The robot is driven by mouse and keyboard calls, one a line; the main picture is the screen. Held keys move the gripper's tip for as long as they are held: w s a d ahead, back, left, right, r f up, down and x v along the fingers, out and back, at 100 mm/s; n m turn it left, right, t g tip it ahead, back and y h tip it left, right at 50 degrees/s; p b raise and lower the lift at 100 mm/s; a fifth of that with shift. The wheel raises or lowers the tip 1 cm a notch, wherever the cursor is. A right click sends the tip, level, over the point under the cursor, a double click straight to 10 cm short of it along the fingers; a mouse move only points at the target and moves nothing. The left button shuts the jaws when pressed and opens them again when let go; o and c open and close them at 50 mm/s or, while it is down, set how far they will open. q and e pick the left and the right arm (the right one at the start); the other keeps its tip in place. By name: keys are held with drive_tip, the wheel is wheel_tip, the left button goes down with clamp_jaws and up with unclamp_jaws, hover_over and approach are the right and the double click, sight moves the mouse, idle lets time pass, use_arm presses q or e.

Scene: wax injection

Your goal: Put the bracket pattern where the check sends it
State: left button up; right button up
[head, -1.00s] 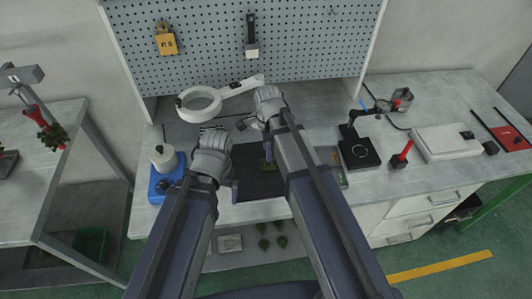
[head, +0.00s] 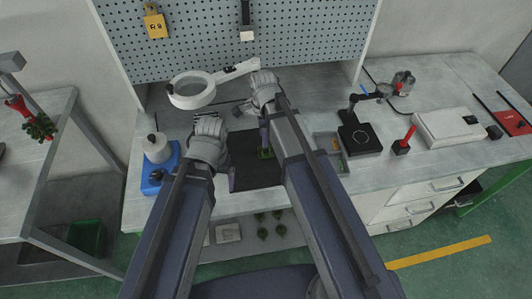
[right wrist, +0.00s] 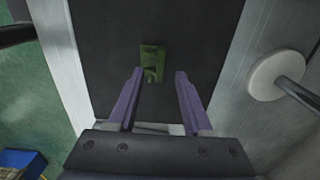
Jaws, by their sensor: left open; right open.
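The green bracket pattern (head: 266,153) lies on the dark mat (head: 250,178) at the middle of the bench. In the right wrist view the bracket pattern (right wrist: 152,62) lies flat, with a notch at its near end. My right gripper (right wrist: 159,74) is open, its two purple fingers pointing at the pattern with nothing between them. In the head view my right gripper (head: 264,137) is over the mat beside the pattern, partly hidden by its own hand. My left gripper (head: 230,180) is open and empty at the mat's left side.
A ring magnifier (head: 192,90) stands behind the mat. A blue-based pot (head: 158,150) is left; a grey divided tray (head: 328,143), a black stand (head: 360,138) and a white box (head: 448,127) are right. Several green pieces (head: 262,233) sit on the shelf below.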

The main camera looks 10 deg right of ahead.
sight(268, 152)
use_arm(q)
wheel_tip(268, 152, down, 5)
drive_tip(key=b, duration=0.4)
drive_tip(key=shift+f+b, duration=0.1)
drive_tip(key=shift+b, duration=0.3)
use_arm(e)
drive_tip(key=f, duration=0.5)
drive_tip(key=shift+d+f, duration=0.1)
drive_tip(key=shift+d, duration=0.2)
drive_tip(key=shift+c, duration=0.2)
clamp_jaws()
